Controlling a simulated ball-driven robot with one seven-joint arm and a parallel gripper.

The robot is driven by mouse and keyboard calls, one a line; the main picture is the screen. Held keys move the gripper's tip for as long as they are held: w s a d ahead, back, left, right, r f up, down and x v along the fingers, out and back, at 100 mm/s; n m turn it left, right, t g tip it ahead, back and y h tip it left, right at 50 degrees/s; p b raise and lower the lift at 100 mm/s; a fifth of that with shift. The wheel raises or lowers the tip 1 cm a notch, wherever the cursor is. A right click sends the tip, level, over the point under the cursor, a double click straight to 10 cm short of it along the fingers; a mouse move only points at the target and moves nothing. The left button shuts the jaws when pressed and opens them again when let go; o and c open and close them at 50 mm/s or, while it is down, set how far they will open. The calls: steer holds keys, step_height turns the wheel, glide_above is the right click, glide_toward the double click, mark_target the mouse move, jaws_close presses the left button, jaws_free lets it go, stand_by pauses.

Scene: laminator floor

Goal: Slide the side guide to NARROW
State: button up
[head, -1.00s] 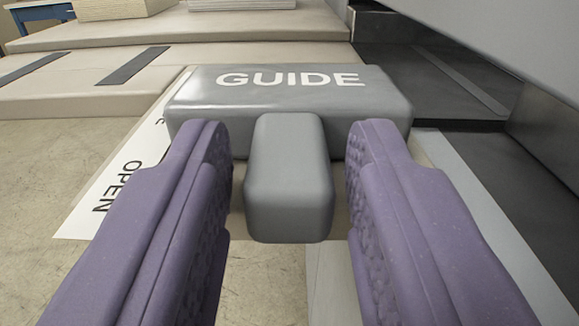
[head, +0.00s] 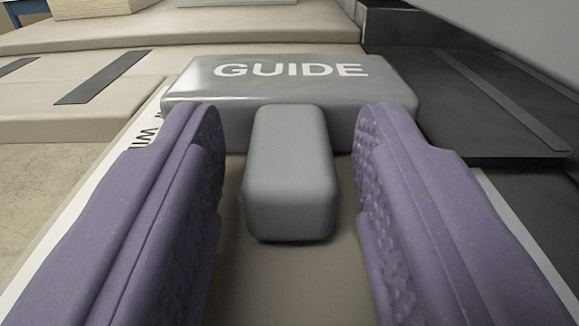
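The side guide is a grey block (head: 290,108) marked GUIDE in white, in the upper middle of the head view. A smaller grey rounded handle (head: 289,180) sticks out from it towards me. My gripper (head: 290,125) has two purple fingers, one on each side of the handle. It is open, with a visible gap on both sides, and neither finger appears to touch the handle. The fingertips reach near the block's front face. A white printed strip (head: 140,140) runs along the left of the guide. Only a few letters show, like WI; my left finger hides the rest.
A beige stepped surface (head: 200,45) with dark strips lies beyond and to the left. A dark metal bed (head: 440,110) lies to the right, under a grey panel (head: 500,20) at the upper right. Bare floor (head: 40,190) shows at the left.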

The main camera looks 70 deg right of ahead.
steer(key=shift+o, duration=0.3)
steer(key=shift+a, duration=0.1)
steer(key=p+v, duration=0.2)
steer(key=v, duration=0.5)
steer(key=shift+a, duration=0.25)
steer(key=shift+s, duration=0.1)
